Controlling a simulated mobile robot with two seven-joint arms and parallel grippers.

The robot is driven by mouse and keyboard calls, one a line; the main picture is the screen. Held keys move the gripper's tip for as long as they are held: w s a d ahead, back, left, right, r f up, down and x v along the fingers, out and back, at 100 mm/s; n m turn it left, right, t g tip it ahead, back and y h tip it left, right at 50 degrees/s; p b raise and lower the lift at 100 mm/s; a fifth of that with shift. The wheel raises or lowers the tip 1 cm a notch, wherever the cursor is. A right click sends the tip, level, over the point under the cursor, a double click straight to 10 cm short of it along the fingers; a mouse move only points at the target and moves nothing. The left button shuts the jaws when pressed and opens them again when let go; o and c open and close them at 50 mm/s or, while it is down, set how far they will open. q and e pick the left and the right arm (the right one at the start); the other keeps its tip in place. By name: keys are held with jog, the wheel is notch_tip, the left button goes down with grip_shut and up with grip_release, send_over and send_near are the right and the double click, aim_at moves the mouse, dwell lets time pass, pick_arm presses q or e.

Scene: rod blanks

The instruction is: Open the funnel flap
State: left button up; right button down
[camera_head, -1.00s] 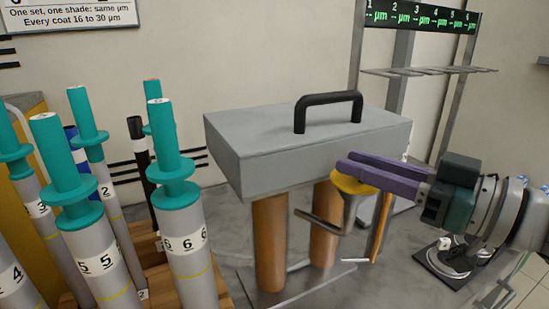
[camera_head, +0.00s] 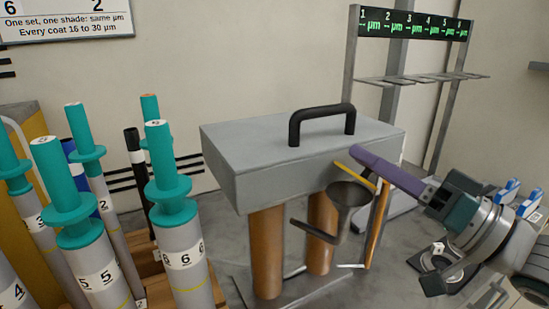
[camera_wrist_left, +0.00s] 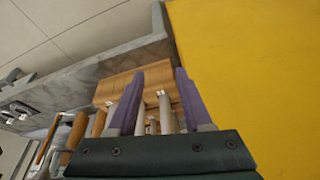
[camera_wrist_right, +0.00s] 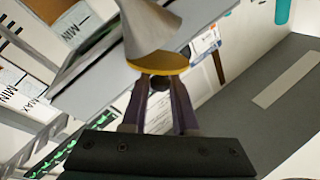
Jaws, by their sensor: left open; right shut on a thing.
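The grey metal funnel (camera_head: 349,195) hangs at the right front of a grey block with a black handle. Its yellow flap (camera_head: 357,174) is tilted up at a slant, and the dark bowl shows beneath. My right gripper (camera_head: 358,157) is at the flap's upper edge. In the right wrist view the gripper (camera_wrist_right: 158,86) is shut on a small dark knob (camera_wrist_right: 160,83) beside the yellow flap (camera_wrist_right: 160,63), with the funnel cone (camera_wrist_right: 150,30) beyond. My left gripper (camera_wrist_left: 158,78) is open and empty, seen only in the left wrist view.
The grey block (camera_head: 290,150) stands on copper-coloured posts. Several teal-topped rods (camera_head: 168,200) stand in a wooden rack at left. A display stand (camera_head: 412,25) is behind at right. A yellow panel (camera_wrist_left: 250,80) is close on the left wrist view's right.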

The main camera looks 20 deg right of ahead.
jog(key=shift+w+d+f+m+t+h+b, duration=0.15)
jog(key=shift+d+m+t+h, duration=0.85)
jog(key=shift+m, duration=1.85)
jog(key=shift+s+d+f+m+t+h+b, duration=0.1)
jog(key=shift+d+f+m+h+b, duration=0.25)
jog(key=shift+m+h, duration=1.9)
jog(key=shift+w+d+m+t+h+b, duration=0.15)
jog(key=shift+d+m+t+h, duration=0.5)
jog(key=shift+m, duration=2.85)
jog(key=shift+d, duration=0.2)
jog(key=shift+m, duration=0.3)
jog(key=c, duration=0.7)
grip_release()
